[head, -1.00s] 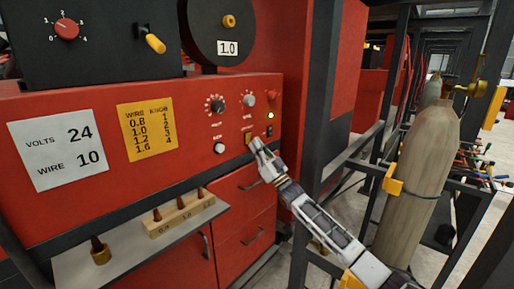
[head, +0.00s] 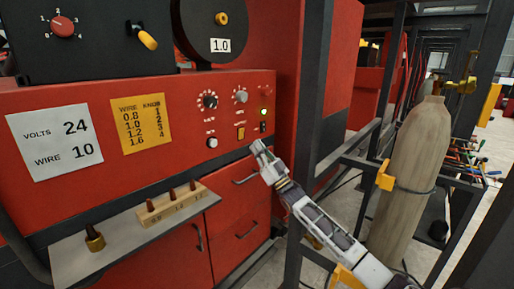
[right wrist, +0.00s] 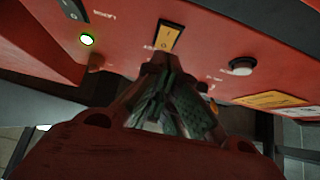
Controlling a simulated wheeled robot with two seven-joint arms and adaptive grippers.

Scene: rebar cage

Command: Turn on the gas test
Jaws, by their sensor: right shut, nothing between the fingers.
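The red welder panel (head: 180,115) carries a small yellow-framed rocker switch (head: 240,133), also in the right wrist view (right wrist: 169,36). Its label is too small to read, and I cannot tell which way it is set. A pale round button (head: 212,142) is left of it; in the wrist view the button (right wrist: 242,66) is at right. My right gripper (head: 256,147) is shut and empty, just below and right of the yellow switch in the head view. In the wrist view its fingertips (right wrist: 160,62) point at the switch; contact is unclear. My left gripper is out of view.
Two dials (head: 209,100), a lit lamp (head: 264,113) and a black switch (head: 263,126) share the panel. A shelf (head: 75,262) with a wooden block (head: 170,206) juts out below. A dark post (head: 311,110) and gas cylinder (head: 410,180) stand right.

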